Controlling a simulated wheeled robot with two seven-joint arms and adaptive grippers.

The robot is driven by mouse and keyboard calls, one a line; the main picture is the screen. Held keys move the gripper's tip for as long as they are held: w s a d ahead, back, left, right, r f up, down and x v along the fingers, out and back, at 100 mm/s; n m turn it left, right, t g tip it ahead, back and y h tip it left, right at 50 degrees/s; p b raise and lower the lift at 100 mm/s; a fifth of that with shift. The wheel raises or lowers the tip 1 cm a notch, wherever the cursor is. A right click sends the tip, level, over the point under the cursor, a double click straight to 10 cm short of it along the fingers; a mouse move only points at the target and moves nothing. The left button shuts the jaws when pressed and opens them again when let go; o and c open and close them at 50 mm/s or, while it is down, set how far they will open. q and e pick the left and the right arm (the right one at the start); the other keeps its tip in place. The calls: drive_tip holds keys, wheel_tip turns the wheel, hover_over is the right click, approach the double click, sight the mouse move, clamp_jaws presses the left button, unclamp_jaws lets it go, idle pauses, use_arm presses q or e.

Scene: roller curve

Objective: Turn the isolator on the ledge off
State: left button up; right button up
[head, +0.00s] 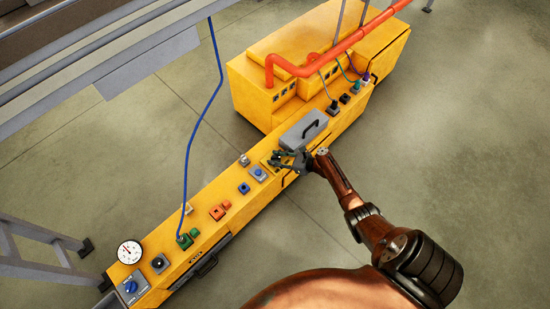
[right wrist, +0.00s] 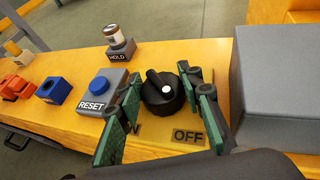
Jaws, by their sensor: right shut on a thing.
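The isolator (right wrist: 160,97) is a black round knob with a raised bar, set on the yellow ledge (head: 225,212) beside ON and OFF labels (right wrist: 187,136). The bar slants from upper left to lower right in the right wrist view, with a white mark at its lower right end. My right gripper (head: 277,160) has its green-padded fingers on both sides of the knob and is shut on it. My left gripper is not in view.
A grey box with a handle (head: 304,131) stands close on the right of the isolator. A blue RESET button (right wrist: 99,84) and a HOLD post (right wrist: 118,42) are on the left. A blue cable (head: 192,130) hangs down to a green plug (head: 184,241). A gauge (head: 130,252) stands at the ledge's left end.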

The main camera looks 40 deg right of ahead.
sight(276, 157)
idle(0.3)
drive_tip(key=o, duration=1.2)
wheel_tip(276, 157, up, 10)
idle(0.5)
